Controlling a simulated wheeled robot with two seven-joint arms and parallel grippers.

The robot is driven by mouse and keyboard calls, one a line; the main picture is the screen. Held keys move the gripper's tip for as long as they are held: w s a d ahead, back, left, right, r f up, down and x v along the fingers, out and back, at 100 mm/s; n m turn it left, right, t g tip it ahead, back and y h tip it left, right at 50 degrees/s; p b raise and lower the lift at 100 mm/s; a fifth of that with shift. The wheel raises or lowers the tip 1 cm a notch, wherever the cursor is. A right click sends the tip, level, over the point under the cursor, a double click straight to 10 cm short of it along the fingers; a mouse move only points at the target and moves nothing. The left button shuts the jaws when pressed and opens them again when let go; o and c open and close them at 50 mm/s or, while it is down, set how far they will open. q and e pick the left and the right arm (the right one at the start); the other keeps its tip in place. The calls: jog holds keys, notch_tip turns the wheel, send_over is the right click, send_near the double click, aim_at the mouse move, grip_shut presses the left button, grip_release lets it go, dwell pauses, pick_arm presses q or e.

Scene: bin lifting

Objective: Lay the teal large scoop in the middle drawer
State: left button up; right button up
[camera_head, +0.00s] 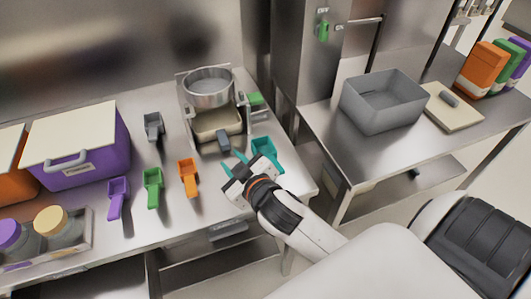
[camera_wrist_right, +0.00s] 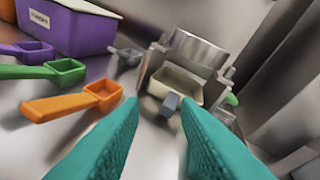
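A drawer front (camera_head: 228,231) shows under the table edge, partly behind my arm. I cannot tell which drawer is the middle one. My left gripper is out of view.
Orange (camera_head: 188,177), green (camera_head: 153,187), purple (camera_head: 118,198) and grey (camera_head: 153,126) scoops lie left. A sifter stand (camera_head: 209,90) stands behind the gripper. A purple bin (camera_head: 80,142) and jar tray (camera_head: 88,238) are farther left. A grey tub (camera_head: 383,105) is on the right table.

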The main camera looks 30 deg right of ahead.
jog(key=w+a+r+n+t+y, duration=0.3)
jog(key=a+r+n+y, duration=0.1)
jog(key=r, duration=0.2)
jog(key=w+a+r+n+t+y, duration=0.2)
jog(key=a+r+n+y, duration=0.2)
jog(key=r, duration=0.2)
jog(key=s+a+r+n+g+y, duration=0.1)
jog(key=a+r+n+g+y, duration=0.4)
jog(key=n+y, duration=0.45)
jog(key=n+g+h, duration=1.2)
jog(key=g+h, duration=0.3)
jog(key=h, duration=0.2)
send_near(269, 158)
jog(key=w+r, duration=0.2)
jog(key=w, duration=0.2)
jog(key=shift+m, duration=0.25)
jog(key=f, duration=0.2)
jog(key=f+p, duration=0.1)
jog(key=f, duration=0.3)
jog(key=shift+s+a+f+p, duration=0.15)
jog(key=shift+a+f+p, duration=0.1)
jog(key=shift+f+p, duration=0.1)
jog(key=f+p, duration=0.1)
jog(key=f, duration=0.1)
jog(key=a+f+p, duration=0.1)
jog(key=f, duration=0.1)
jog(key=shift+f, duration=0.25)
jog(key=shift+d+f, duration=0.1)
jog(key=shift+f, duration=0.45)
grip_shut()
